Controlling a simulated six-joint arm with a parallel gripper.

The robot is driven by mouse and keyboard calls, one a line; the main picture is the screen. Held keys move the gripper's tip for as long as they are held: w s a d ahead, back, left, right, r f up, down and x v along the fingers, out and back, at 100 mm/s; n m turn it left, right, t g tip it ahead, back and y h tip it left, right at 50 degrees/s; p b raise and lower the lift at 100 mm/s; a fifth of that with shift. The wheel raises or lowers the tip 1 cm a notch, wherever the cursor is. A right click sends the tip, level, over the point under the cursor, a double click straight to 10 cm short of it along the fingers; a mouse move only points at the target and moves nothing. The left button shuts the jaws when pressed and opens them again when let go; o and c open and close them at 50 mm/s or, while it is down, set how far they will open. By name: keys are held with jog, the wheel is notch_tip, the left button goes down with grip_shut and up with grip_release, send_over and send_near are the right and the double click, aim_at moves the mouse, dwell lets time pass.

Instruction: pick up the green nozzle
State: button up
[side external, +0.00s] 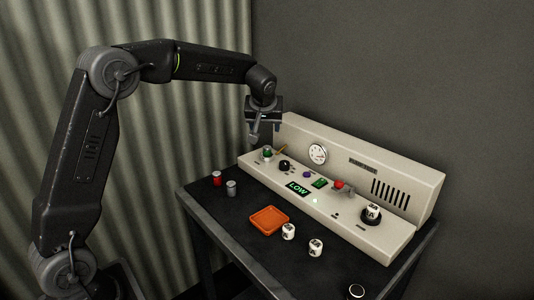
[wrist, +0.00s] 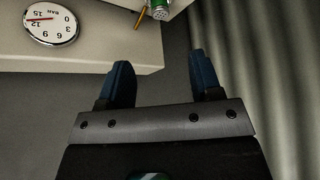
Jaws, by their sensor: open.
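The green nozzle (side external: 267,152) stands at the left end of the cream brewer panel (side external: 398,236) in the side view. In the wrist view a green and silver part that looks like the nozzle (wrist: 160,8) shows at the top edge, partly cut off. My gripper (side external: 254,139) hangs above the panel's left end, over and a little left of the nozzle, apart from it. In the wrist view its two blue fingers (wrist: 162,82) are spread with nothing between them.
A pencil-like yellow stick (wrist: 141,17) lies beside the nozzle. A round gauge (wrist: 51,23) is on the panel's upright back. An orange tray (side external: 269,232), red and grey cylinders (side external: 231,188), and white dice-like pieces (side external: 288,231) are on the dark table. A corrugated wall stands behind.

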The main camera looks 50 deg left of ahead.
aim_at(267, 147)
jog(key=x, duration=1.3)
jog(key=shift+w+a+f, duration=0.2)
jog(key=shift+a+f, duration=0.05)
jog(key=shift+c, duration=0.3)
jog(key=c, duration=1)
jog(key=shift+r, duration=0.1)
jog(key=shift+r, duration=0.1)
